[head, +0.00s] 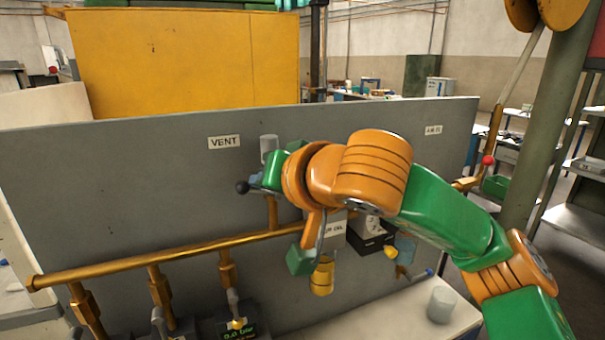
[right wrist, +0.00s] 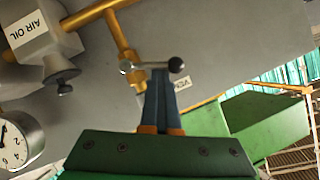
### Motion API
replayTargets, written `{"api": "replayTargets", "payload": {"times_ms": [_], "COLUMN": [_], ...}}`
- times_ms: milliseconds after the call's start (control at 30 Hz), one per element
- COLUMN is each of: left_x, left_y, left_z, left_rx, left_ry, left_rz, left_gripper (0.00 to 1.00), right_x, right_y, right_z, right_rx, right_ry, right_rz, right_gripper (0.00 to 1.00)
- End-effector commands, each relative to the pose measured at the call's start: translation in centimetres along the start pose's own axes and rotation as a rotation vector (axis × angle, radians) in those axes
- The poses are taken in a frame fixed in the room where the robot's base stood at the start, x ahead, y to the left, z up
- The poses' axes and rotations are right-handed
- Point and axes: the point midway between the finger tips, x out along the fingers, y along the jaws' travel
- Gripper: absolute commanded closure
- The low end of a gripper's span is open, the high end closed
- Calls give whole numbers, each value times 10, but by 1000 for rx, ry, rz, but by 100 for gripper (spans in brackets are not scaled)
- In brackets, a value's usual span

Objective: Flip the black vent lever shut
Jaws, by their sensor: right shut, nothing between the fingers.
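The vent lever's black ball knob (head: 242,187) sticks out to the left of my right gripper (head: 258,182) in the head view, below the VENT label (head: 224,142). My right gripper hides most of the lever there. In the right wrist view the lever shows as a short metal bar with the black knob (right wrist: 176,65) at one end, on a brass pipe. My right gripper (right wrist: 160,74) is shut and empty, its blue fingertips at the bar beside the knob. I cannot tell whether they touch. My left gripper is not in view.
A brass pipe (head: 180,253) runs along the grey panel (head: 120,190). An AIR OIL unit (right wrist: 33,34) and a round gauge (right wrist: 15,138) sit near my right arm. A grey cup (head: 441,305) stands on the pale bench below. The panel left of the knob is clear.

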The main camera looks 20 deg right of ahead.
Motion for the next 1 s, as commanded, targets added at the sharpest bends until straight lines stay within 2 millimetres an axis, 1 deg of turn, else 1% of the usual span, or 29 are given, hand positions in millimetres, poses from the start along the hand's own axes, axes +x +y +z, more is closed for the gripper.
{"api": "replayTargets", "payload": {"times_ms": [500,1000], "left_x": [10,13], "left_y": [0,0], "left_z": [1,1], "left_rx": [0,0], "left_ry": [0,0], "left_rz": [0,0], "left_gripper": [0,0], "right_x": [4,5], "right_y": [-3,-3], "right_z": [10,12], "right_rx": [2,3], "right_ry": [-1,-1], "right_rz": [-5,-3], "right_gripper": [100,100]}}
